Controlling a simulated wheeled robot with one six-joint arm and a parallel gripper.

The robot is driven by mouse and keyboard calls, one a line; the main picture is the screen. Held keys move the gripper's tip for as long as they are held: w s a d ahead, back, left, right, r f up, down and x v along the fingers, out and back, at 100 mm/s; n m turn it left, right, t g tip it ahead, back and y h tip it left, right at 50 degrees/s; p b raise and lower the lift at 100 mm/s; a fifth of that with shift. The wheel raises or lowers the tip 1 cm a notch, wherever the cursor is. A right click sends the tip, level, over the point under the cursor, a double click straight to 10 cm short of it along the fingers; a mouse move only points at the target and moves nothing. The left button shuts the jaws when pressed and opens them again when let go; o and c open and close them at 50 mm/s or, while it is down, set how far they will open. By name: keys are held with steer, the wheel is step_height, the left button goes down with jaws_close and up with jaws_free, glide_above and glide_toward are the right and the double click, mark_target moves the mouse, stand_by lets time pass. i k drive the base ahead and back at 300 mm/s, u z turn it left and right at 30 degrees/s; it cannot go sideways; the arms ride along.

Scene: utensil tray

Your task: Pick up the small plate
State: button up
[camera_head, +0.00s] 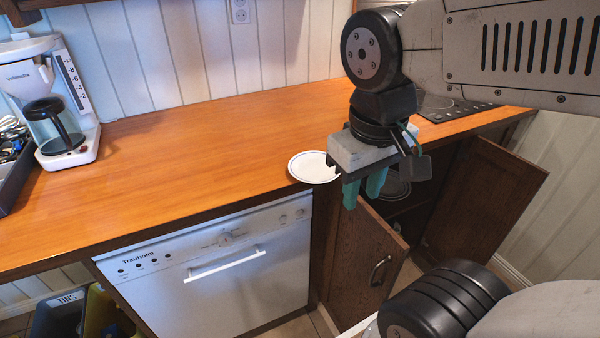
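The small plate (312,168) is white with a thin dark ring and lies flat at the front edge of the wooden counter. Its near rim appears to reach past the edge. Its right end is close to or partly behind my gripper in this view. My gripper (363,199) has teal fingers pointing down, just right of the plate and in front of the counter edge. A narrow gap shows between the fingers, with nothing seen in it. I cannot tell its exact distance from the plate.
The counter (190,135) is clear left of the plate. A coffee maker (85,145) and a dark tray (12,185) stand far left. Below are a white dishwasher (210,280) and open cabinet doors (365,260) (485,200). A dark hob (450,108) is at right.

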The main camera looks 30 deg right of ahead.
mark_target(310, 167)
steer(key=u, duration=0.4)
steer(key=k, duration=0.95)
steer(key=z, duration=0.45)
steer(key=i, duration=0.4)
steer(key=z, duration=0.05)
